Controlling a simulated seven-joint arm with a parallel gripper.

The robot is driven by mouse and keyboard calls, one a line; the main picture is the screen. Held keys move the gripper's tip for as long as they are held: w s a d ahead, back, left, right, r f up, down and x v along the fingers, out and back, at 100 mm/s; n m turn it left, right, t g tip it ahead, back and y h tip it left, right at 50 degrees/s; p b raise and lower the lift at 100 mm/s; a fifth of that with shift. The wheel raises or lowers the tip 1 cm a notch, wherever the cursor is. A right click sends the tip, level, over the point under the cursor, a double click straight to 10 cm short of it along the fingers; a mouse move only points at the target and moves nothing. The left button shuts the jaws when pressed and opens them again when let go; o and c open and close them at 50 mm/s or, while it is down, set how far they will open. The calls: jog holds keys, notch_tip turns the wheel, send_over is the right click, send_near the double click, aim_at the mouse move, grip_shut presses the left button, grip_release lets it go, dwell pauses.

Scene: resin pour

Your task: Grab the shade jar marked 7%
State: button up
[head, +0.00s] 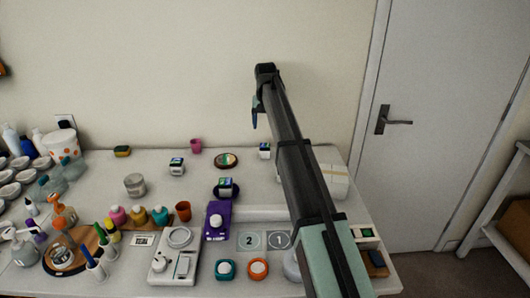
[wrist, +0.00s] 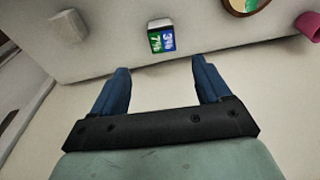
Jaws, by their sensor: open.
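A small white-topped jar (wrist: 160,36) stands on the table near its wall-side edge in the wrist view. Its label is half green, half blue; the green half appears to read 7%, the blue half is less clear. It appears to be the jar (head: 264,151) near the back edge in the head view. Two similar jars, one at the back (head: 177,166) and one on a dark round base (head: 225,187), have labels too small to read. My gripper (wrist: 163,85) is open and empty, its blue fingers apart from the jar. In the head view my gripper (head: 255,115) hangs high before the wall.
A round coaster (head: 226,160) and a pink cup (head: 196,145) stand left of the back jar. A white box (head: 338,182) is at right, partly behind my arm. Bottles, a purple item (head: 216,222) and numbered squares (head: 250,241) crowd the front.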

aim_at(265, 145)
jog(key=f, duration=0.4)
jog(key=w+f, duration=0.1)
jog(key=f, duration=0.4)
jog(key=w+f, duration=0.1)
jog(key=f, duration=0.3)
jog(key=shift+a+f, duration=0.15)
jog(key=shift+f, duration=0.1)
jog(key=shift+c, duration=0.4)
jog(key=c, duration=1)
jog(key=shift+r, duration=0.15)
